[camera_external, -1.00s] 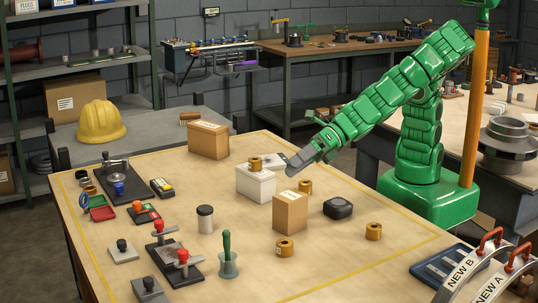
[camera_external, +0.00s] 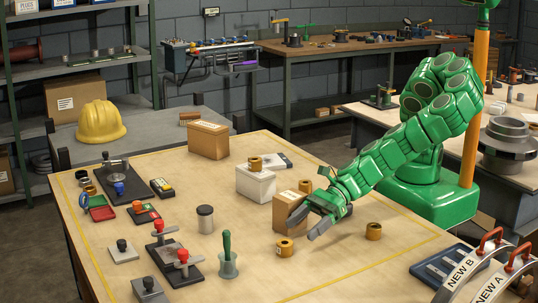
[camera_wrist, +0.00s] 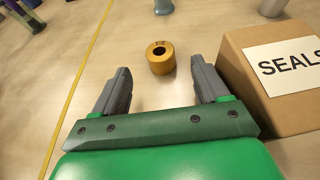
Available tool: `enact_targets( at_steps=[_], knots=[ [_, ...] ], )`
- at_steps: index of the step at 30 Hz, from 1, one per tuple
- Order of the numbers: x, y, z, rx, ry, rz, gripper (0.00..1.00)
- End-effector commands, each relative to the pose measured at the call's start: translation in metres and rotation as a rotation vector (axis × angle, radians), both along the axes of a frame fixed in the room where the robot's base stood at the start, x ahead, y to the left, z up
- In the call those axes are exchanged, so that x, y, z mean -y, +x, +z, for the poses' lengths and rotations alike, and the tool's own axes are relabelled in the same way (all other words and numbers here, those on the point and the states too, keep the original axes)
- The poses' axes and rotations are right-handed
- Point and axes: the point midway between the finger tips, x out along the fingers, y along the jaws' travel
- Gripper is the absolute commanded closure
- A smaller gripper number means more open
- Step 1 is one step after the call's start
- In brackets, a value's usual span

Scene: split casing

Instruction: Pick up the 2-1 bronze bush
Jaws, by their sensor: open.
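Several bronze bushes are in the external view. One bush (camera_external: 284,247) lies on the table in front of the small carton. It also shows in the wrist view (camera_wrist: 161,59), ahead of and between my fingertips, with a small mark too tiny to read. I cannot tell which is 2-1. My gripper (camera_external: 304,226) is open and empty, above the table beside the small carton, apart from the near bush.
The small carton marked SEALS (camera_wrist: 268,78) stands close to my right finger in the wrist view. The white box (camera_external: 257,184) is behind it. A green-handled tool in a holder (camera_external: 228,262) stands left of the near bush.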

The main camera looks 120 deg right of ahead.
Motion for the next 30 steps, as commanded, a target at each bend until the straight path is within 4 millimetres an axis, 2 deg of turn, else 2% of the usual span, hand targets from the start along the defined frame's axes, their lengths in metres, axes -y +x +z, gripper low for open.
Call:
enact_targets(
  at_steps=[20,30],
  knots=[
    [-0.004,0.029,-0.015,-0.002,-0.004,0.002,0.26],
    [-0.008,0.059,-0.028,-0.004,-0.004,0.0,0.26]
  ],
)
